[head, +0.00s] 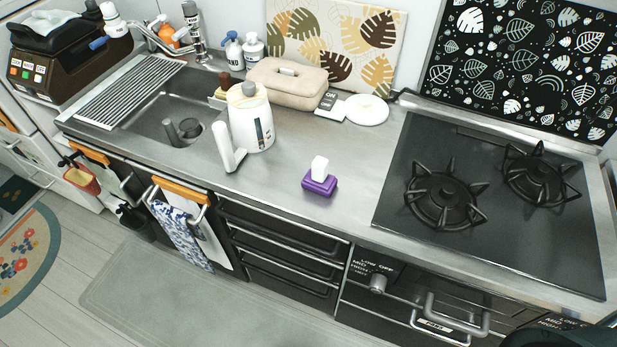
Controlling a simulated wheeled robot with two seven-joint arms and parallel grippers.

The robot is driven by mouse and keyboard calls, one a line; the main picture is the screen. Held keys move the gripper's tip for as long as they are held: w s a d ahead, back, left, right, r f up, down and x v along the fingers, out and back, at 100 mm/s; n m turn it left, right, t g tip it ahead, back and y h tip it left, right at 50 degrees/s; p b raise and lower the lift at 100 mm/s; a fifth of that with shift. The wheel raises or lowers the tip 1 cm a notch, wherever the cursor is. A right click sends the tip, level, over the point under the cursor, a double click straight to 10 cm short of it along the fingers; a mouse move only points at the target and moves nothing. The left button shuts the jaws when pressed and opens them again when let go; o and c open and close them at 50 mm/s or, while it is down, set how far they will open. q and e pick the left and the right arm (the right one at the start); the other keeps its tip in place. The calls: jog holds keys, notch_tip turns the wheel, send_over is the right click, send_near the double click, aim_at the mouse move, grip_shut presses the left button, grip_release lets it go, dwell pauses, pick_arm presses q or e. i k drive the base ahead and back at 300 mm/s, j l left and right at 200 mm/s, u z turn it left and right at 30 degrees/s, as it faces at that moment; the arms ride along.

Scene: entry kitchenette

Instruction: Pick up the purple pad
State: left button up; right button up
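The purple pad (319,186) lies on the steel counter, between the white kettle and the stove. A small white block (320,167) stands upright on top of it; I cannot tell whether the two are joined. The pad's sides are clear of other things. Neither of my grippers shows in the head view. A dark rounded shape cuts into the bottom right corner, and I cannot tell what it is.
A white kettle (250,120) stands left of the pad, its handle toward the front. The stove (492,205) with black burner grates is at right. A beige case (287,83) and white round plate (366,109) sit behind. The sink (150,119) is at left. Counter around the pad is bare.

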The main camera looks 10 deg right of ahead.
aim_at(317, 180)
jog(key=k+l+u, duration=0.1)
jog(key=l+u, duration=0.35)
jog(key=k+l+u, duration=0.15)
jog(key=u, duration=0.3)
